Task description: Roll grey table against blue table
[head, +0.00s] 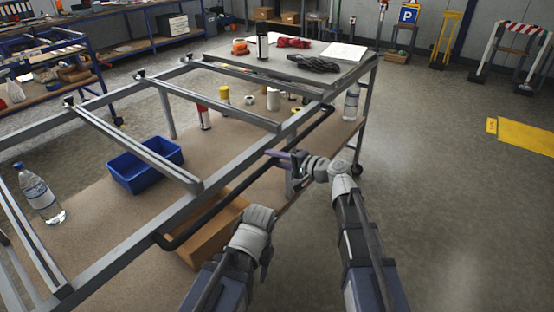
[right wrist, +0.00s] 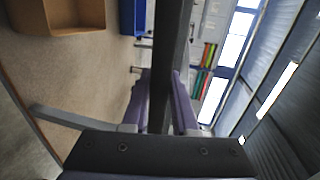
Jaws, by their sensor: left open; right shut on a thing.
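The grey table (head: 118,272) is a wheeled metal frame with a brown lower shelf, running from the lower left to the upper middle of the head view. A dark push bar (head: 213,211) runs along its near side. My right gripper (head: 287,158) is shut on this bar; the right wrist view shows the dark bar (right wrist: 172,65) between the purple fingers. My left gripper (head: 267,258) is open below the bar, apart from it, its fingers mostly hidden by its wrist. The blue table (head: 88,50) stands at the upper left, with floor between it and the grey table.
A blue bin (head: 146,166), a water bottle (head: 40,193) and a cardboard box (head: 206,236) are on the lower shelf. Gloves (head: 313,63) and papers (head: 344,51) lie on the far top. Free floor lies to the right; signs and a striped barrier (head: 512,55) stand behind.

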